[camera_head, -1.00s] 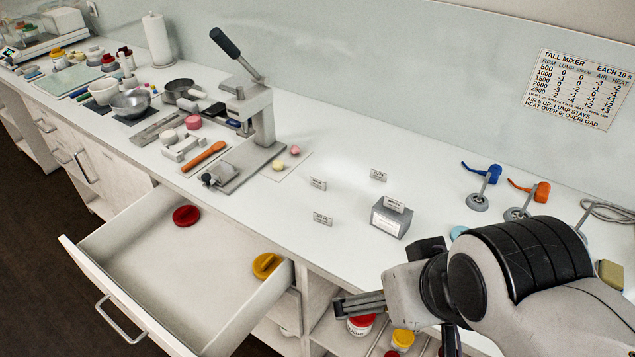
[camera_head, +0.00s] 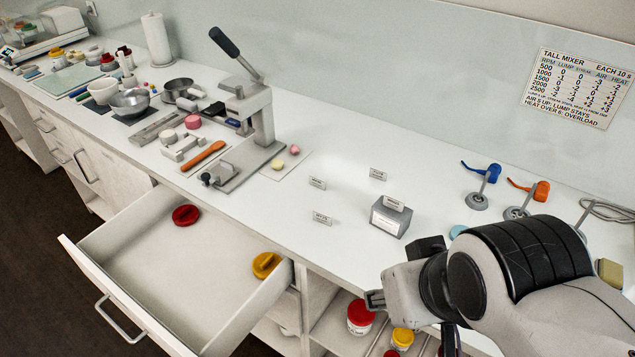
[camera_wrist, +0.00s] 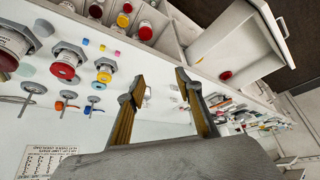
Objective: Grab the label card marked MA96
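Three small white label cards stand upright on the counter in the head view: one at the left (camera_head: 317,183), one at the back (camera_head: 378,174) and one at the front (camera_head: 322,218). Another card (camera_head: 393,203) is on top of a grey box (camera_head: 388,220) with a white front label. The print is too small to tell which reads MA96. My gripper (camera_head: 375,300) is at the counter's front edge, in front of the box and apart from the cards. In the wrist view my gripper (camera_wrist: 160,82) has its two fingers spread, with nothing held between them.
An open drawer (camera_head: 185,270) juts out at the left, holding a red and a yellow lid. A lever press (camera_head: 255,120) stands left of the cards. Blue (camera_head: 485,175) and orange (camera_head: 535,195) handled tools stand at the right. Jars (camera_head: 360,318) sit on shelves below.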

